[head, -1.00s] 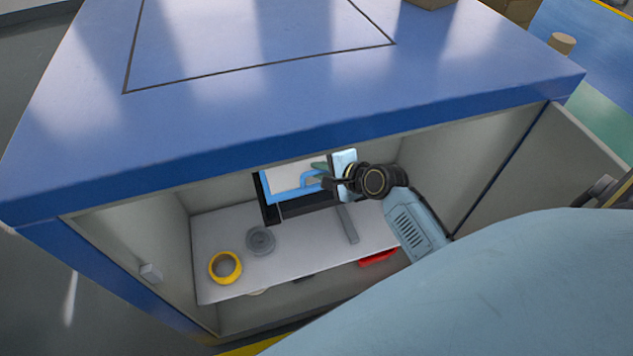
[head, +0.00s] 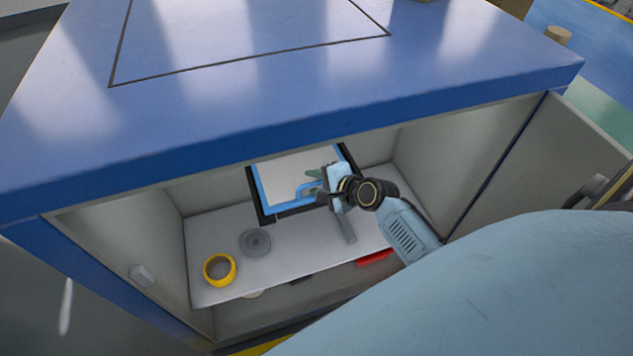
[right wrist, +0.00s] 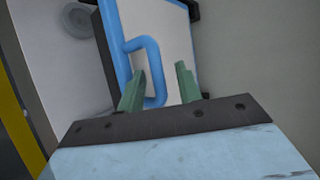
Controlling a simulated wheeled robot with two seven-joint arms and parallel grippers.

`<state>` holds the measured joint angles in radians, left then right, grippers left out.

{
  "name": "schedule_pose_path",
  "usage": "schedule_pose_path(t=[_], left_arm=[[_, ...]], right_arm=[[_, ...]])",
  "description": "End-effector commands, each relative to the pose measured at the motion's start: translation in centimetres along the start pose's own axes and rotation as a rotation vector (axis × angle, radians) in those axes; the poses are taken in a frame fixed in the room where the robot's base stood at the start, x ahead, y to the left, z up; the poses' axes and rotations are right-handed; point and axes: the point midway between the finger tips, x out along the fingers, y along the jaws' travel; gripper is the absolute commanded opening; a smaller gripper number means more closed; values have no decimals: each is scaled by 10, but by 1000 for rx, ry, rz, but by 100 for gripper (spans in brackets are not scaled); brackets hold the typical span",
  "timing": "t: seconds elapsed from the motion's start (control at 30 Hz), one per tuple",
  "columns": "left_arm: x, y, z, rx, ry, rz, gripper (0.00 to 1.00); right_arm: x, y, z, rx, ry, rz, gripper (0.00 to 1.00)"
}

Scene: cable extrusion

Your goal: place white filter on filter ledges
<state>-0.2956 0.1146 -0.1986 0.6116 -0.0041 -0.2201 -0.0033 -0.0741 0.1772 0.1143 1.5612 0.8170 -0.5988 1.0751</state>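The white filter (head: 285,168) has a blue frame and a blue handle (head: 306,190). It is at the back of the open cabinet, between dark filter ledges (head: 257,197) on its left and right; whether it rests fully on them I cannot tell. My right gripper (head: 314,182) is at the handle's right side. In the right wrist view, the green fingers (right wrist: 160,85) are apart, with part of the handle (right wrist: 153,62) showing between them and the white panel (right wrist: 170,35) beyond. No firm grip on the handle shows. My left gripper is not in view.
A yellow ring (head: 219,270) and a grey disc (head: 255,243) lie on the cabinet's white shelf (head: 290,262). A grey bar (head: 346,226) and a red item (head: 374,258) are near my arm. The cabinet's blue top (head: 330,80) overhangs the opening.

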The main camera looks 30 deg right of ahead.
Motion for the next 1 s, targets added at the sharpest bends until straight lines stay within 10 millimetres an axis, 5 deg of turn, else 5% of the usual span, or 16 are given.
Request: schedule_pose_path(t=[0.37, 0.8, 1.0], left_arm=[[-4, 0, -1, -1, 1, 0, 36], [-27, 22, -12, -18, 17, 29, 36], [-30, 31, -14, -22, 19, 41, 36]], right_arm=[[-9, -1, 0, 0, 1, 0, 34], [-97, -2, 1, -2, -1, 2, 34], [-117, -1, 0, 0, -1, 0, 34]])
